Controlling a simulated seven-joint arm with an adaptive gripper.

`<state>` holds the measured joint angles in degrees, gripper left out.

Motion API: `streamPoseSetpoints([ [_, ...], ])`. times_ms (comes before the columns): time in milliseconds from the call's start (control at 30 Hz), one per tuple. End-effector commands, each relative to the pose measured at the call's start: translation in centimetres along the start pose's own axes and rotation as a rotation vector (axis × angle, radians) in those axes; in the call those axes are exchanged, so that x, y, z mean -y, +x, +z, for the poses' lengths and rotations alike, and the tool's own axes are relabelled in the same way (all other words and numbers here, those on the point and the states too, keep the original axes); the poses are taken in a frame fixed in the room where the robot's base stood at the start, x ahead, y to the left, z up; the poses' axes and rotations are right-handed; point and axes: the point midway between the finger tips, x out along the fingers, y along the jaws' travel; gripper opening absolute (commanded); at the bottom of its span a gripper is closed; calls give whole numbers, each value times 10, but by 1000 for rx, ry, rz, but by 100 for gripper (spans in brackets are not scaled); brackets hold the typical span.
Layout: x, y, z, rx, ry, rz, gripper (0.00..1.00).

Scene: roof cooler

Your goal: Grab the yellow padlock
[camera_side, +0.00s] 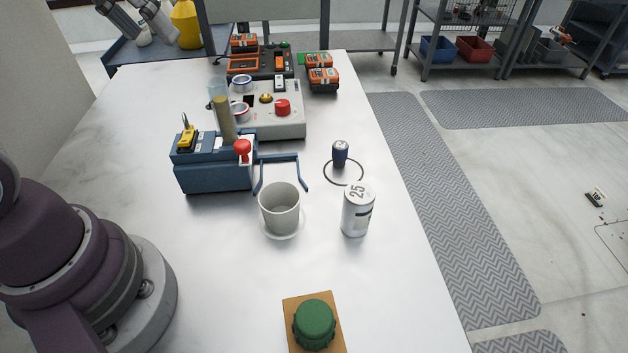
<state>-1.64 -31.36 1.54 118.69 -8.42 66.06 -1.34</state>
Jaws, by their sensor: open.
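The yellow padlock (186,139) sits on top of the left part of a blue box (213,177), with its grey shackle pointing up. It is small in the side view, and no gripper part is near it in the picture.
A wooden stick (224,118) and a red knob (242,150) rise right of the padlock. A grey control box (290,125) stands behind. A white cup (279,212), a can (357,212) and a green knob (315,324) stand in front.

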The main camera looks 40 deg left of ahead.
Motion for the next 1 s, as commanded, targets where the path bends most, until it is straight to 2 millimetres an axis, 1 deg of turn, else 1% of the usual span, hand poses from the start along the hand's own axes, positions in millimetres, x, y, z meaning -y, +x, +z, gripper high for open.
streamPoseSetpoints([
  [33,8,3,-10,12,-66,-27,51],
  [100,20,7,-21,22,-163,-67,51],
  [300,52,20,-47,43,-404,-181,51],
  [600,99,42,-67,55,-718,-360,51],
  [633,102,45,-66,56,-733,-372,51],
  [767,101,68,-52,58,-725,-365,51],
  [867,102,94,-39,61,-723,-366,51],
  [1000,103,136,-18,65,-723,-366,51],
])
